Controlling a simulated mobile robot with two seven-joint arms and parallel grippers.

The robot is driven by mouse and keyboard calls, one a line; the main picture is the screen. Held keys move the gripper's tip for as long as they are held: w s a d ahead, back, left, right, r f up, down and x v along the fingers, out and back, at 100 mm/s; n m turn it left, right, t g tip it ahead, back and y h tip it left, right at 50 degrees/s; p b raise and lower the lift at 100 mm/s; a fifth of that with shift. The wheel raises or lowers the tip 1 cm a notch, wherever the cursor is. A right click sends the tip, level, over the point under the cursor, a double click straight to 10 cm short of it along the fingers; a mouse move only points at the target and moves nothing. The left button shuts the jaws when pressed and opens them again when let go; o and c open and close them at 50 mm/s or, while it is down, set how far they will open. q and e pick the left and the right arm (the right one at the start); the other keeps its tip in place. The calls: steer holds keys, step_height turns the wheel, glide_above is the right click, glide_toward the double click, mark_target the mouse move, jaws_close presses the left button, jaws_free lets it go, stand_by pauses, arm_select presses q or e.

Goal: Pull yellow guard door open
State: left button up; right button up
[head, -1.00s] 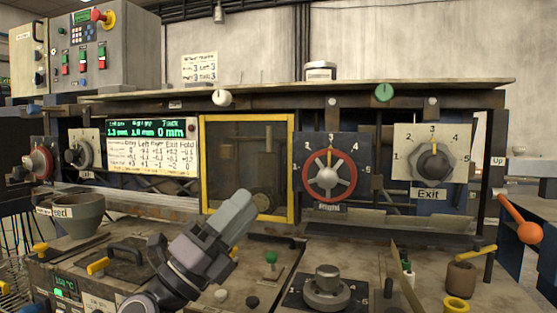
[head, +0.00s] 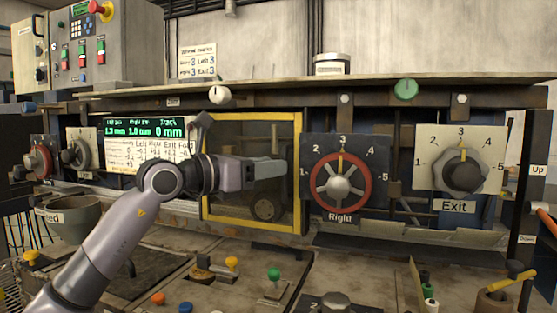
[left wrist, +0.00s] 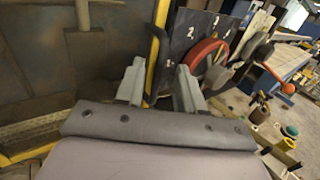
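The yellow guard door (head: 255,117) is a yellow-framed dark see-through panel in the middle of the machine front. It looks shut. My left gripper (head: 278,169) reaches across it from the left, fingertips near its right frame bar. In the left wrist view the yellow frame edge (left wrist: 161,14) and a black bar-like handle (left wrist: 154,48) show between and just beyond the two parted fingers of my left gripper (left wrist: 160,88). The gripper is open; I cannot tell whether a finger touches the handle. My right gripper is in neither view.
The red Right handwheel (head: 341,187) stands just right of the door, close to my fingertips. The Exit dial (head: 460,170) is further right. A readout panel (head: 130,155) lies left of the door. Small knobs and levers, including a green knob (head: 274,274), stand on the bench below.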

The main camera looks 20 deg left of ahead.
arm_select(q)
steer(key=shift+x, duration=1.45)
jaws_close()
steer(key=shift+s, duration=0.15)
